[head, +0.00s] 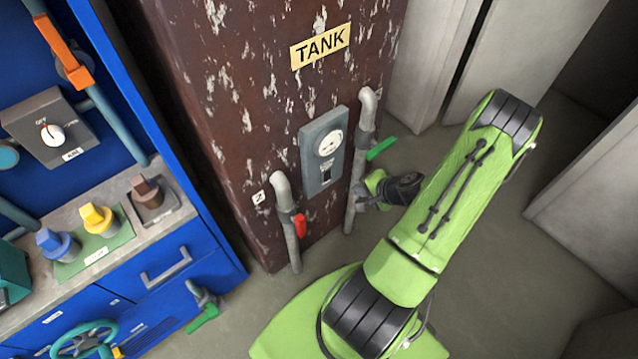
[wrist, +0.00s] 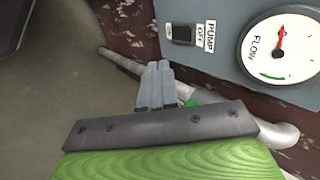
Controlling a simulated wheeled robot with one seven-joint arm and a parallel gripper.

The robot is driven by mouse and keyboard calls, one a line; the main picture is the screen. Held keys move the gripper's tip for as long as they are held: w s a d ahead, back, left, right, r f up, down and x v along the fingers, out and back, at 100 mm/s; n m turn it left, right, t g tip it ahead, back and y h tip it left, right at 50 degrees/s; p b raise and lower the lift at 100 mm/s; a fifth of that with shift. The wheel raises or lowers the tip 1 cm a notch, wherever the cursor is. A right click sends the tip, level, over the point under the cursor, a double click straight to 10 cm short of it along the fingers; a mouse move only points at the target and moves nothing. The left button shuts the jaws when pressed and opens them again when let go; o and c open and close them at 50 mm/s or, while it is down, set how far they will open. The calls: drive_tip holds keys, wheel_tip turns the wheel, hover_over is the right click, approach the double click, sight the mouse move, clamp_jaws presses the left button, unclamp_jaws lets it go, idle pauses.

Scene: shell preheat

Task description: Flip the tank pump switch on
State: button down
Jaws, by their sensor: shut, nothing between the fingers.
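The pump switch (head: 325,174) is a small dark rocker on a grey panel (head: 313,150) fixed to the rusty brown tank (head: 240,120). In the wrist view the switch (wrist: 182,34) sits beside a label reading PUMP and OFF; which way the rocker is tipped is unclear. A round FLOW gauge (head: 329,143) is above it, its red needle visible in the wrist view (wrist: 281,40). My gripper (head: 360,203) is at the panel's lower right by the right-hand pipe. In the wrist view its fingers (wrist: 157,66) are together, empty, and apart from the switch.
A grey pipe (head: 357,160) with a green lever (head: 381,148) runs right of the panel. A left pipe (head: 286,220) has a red lever (head: 300,225). A blue bench (head: 200,262) with coloured knobs stands left. Pale panels (head: 425,60) stand behind, right of the tank.

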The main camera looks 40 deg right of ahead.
sight(328, 175)
drive_tip(key=shift+s+d+f, duration=0.1)
drive_tip(key=shift+f, duration=0.2)
drive_tip(key=w+r+b+x, duration=0.1)
drive_tip(key=w+b+x, duration=0.1)
drive_tip(key=x, duration=1.1)
drive_tip(key=shift+r+b, duration=0.35)
drive_tip(key=shift+b, duration=0.25)
